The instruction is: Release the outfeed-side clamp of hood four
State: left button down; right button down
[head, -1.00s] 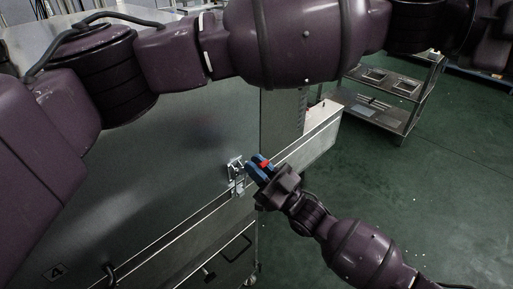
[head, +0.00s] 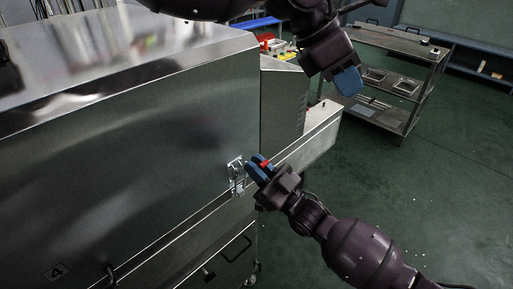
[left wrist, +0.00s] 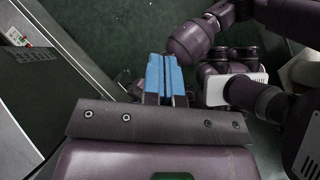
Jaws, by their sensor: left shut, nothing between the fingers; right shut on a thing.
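My left gripper (head: 347,80) is shut and empty, up and right of the clamp and away from the hood. Its closed blue fingers show in the left wrist view (left wrist: 165,78).
A metal shelf cart (head: 395,80) stands at the upper right. Below the hood are a drawer-like front with a black handle (head: 236,248) and a caster. Green floor (head: 410,190) lies open on the right. A blue-edged bench (head: 262,23) is behind.

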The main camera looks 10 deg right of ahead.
pick_arm(q)
jog(key=w+a+f+m+t+y, duration=0.1)
jog(key=w+a+f+m+y, duration=0.2)
jog(key=a, duration=0.5)
jog(key=w+a+f+m+t+y, duration=0.1)
jog(key=a+f+m+y, duration=0.2)
jog(key=a+m, duration=0.35)
jog(key=shift+n, duration=0.35)
notch_tip(320, 180, down, 10)
jog(key=shift+d+r, duration=0.1)
